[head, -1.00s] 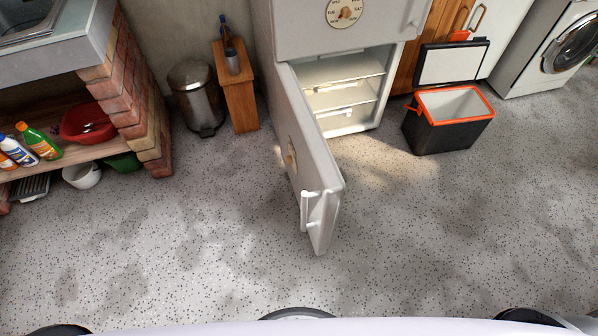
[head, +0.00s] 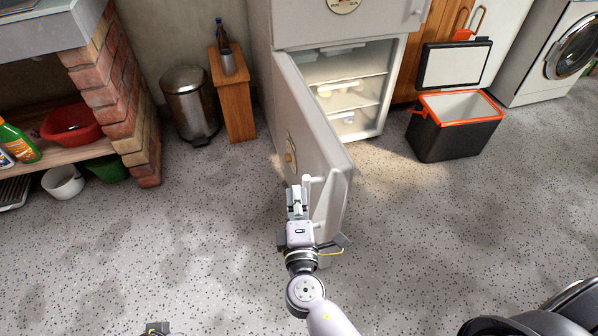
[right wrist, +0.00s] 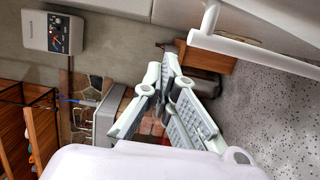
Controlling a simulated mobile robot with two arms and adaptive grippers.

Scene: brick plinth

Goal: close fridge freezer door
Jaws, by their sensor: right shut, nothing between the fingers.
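The white fridge freezer (head: 262,60) has its lower door (head: 320,145) standing wide open toward me, with a lit interior of shelves (head: 345,90) behind it. The upper door (head: 385,22) is shut. My right gripper (head: 298,197) is shut and empty at the door's free edge, left of and close to the white vertical door handle (head: 325,215), partly covering it. In the right wrist view the gripper's fingers (right wrist: 168,88) are together, and the handle bar (right wrist: 255,50) lies to their right. Whether they touch it I cannot tell.
A black cooler box with an orange rim (head: 450,138) stands open right of the fridge. A wooden cabinet (head: 233,100) and steel bin (head: 190,105) stand left of it. A brick plinth (head: 115,95) is further left. The speckled floor left of the door is clear.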

